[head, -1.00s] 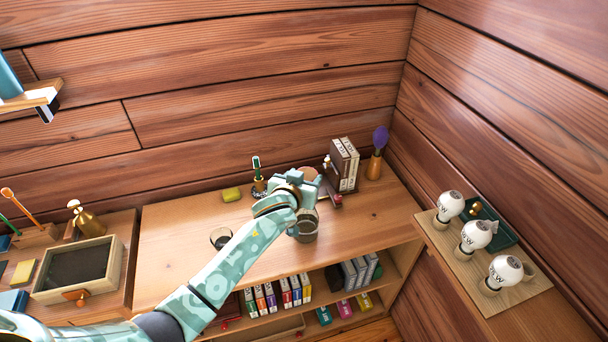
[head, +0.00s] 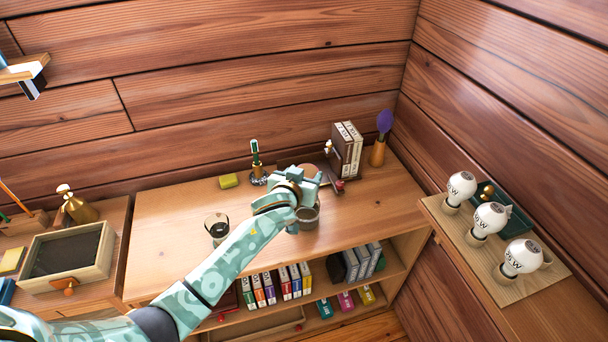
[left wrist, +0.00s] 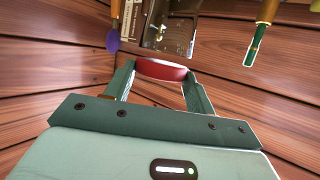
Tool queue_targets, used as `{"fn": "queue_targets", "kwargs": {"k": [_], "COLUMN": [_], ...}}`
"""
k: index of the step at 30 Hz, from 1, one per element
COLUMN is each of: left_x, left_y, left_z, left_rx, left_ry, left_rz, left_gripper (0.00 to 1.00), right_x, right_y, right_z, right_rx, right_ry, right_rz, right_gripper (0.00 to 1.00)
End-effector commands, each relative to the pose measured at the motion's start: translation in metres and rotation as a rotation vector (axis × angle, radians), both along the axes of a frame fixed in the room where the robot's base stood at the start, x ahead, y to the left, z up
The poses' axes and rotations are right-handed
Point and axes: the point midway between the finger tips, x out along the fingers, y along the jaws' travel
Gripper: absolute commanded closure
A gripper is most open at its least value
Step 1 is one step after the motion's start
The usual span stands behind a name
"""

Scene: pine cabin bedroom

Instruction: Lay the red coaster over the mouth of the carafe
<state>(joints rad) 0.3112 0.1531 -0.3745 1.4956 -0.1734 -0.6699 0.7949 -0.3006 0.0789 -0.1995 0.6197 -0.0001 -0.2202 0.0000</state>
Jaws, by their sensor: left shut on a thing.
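The red coaster (left wrist: 163,70) is held between the two fingers of my left gripper (left wrist: 160,82) in the left wrist view, seen nearly edge-on. In the head view my left gripper (head: 318,184) is above the cabinet top and largely hides the coaster. A grey glass vessel (head: 306,221), apparently the carafe, stands just below and in front of the gripper. The gripper and wrist cover part of its upper area, so I cannot tell the gap between coaster and mouth. My right gripper is not in view.
A glass with dark contents (head: 217,230) stands left of the arm. A toothbrush holder (head: 257,176), yellow sponge (head: 229,181), books (head: 346,150) and a vase with a purple brush (head: 378,150) line the back. The cabinet top (head: 165,235) is clear at left and right.

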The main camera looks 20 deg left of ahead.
Motion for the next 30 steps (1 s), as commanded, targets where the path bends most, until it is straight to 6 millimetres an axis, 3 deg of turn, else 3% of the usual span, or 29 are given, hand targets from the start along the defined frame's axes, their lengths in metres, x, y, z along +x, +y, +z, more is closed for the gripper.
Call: {"fn": "queue_targets", "kwargs": {"k": [16,17,19,30], "left_x": [0.000,0.000,0.000,-0.005], "left_y": [0.000,0.000,0.000,0.000], "left_z": [-0.012,-0.012,-0.011,-0.009], "left_rx": [0.000,0.000,0.000,0.000], "left_ry": [0.001,0.001,0.000,0.000], "left_rz": [0.000,0.000,0.000,0.000], "left_gripper": [0.68,0.42,0.23,0.20], "right_x": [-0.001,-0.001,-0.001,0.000], "right_y": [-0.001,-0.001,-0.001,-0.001], "right_z": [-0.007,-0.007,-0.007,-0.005], "right_rx": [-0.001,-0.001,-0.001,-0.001], "right_ry": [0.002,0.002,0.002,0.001], "right_rz": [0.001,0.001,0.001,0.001], "right_gripper": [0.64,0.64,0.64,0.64]}}
